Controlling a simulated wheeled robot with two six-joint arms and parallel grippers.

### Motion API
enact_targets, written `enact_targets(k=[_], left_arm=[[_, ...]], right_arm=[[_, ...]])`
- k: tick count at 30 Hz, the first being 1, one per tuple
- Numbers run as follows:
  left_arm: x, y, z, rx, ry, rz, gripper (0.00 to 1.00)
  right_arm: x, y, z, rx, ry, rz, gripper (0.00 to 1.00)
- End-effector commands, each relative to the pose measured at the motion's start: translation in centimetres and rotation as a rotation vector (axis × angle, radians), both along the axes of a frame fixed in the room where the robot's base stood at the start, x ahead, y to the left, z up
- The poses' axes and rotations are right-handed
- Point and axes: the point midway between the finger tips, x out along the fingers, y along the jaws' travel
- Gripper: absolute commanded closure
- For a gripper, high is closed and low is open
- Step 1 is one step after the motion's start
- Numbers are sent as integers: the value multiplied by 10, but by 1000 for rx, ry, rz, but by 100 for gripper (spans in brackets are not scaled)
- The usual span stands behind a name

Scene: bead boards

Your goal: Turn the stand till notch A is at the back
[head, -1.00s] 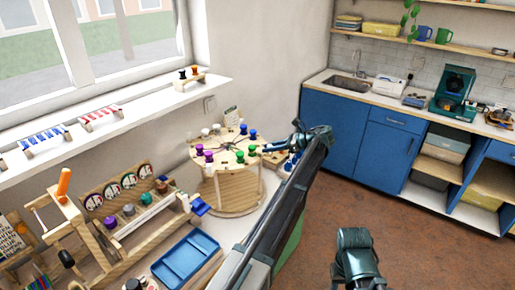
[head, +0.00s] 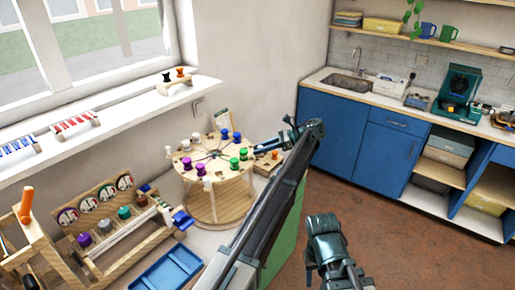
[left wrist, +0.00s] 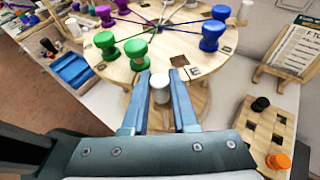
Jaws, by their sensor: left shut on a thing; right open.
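The stand (head: 212,157) is a round wooden turntable with purple, green, blue and white spools around its rim. Its top also fills the upper left wrist view (left wrist: 165,45). My left gripper (head: 259,149) is at the right side of the rim. In the left wrist view its fingers (left wrist: 160,95) are shut on a white spool (left wrist: 160,88) at the rim, between the green and blue spools. A notch (left wrist: 181,62) with a small letter tile (left wrist: 195,72) lies just beyond; I cannot read the letter surely. My right gripper (head: 322,262) is open and empty, low at the front, away from the stand.
A small wooden block with holes, holding black and orange spools (left wrist: 278,160), stands close to the stand. A card on a holder (left wrist: 295,48) is behind it. A blue tray (head: 165,272) and a wooden rack (head: 105,222) are at the left. The wall and sill are behind.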

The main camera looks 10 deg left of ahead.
Motion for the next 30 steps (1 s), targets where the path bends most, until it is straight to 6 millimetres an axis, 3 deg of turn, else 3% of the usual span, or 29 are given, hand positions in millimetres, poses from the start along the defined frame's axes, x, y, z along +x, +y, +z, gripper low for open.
enact_targets(k=[12, 13, 17, 30], left_arm=[[-1, -1, -1, -3, 0, 3, 100], [-1, -1, -1, -3, 0, 3, 70], [-1, -1, -1, -3, 0, 3, 46], [1, -2, 3, -1, 0, 2, 43]], right_arm=[[0, 0, 0, 0, 0, 0, 50], [0, 0, 0, 0, 0, 0, 50], [0, 0, 0, 0, 0, 0, 50], [0, 0, 3, 0, 0, 0, 50]])
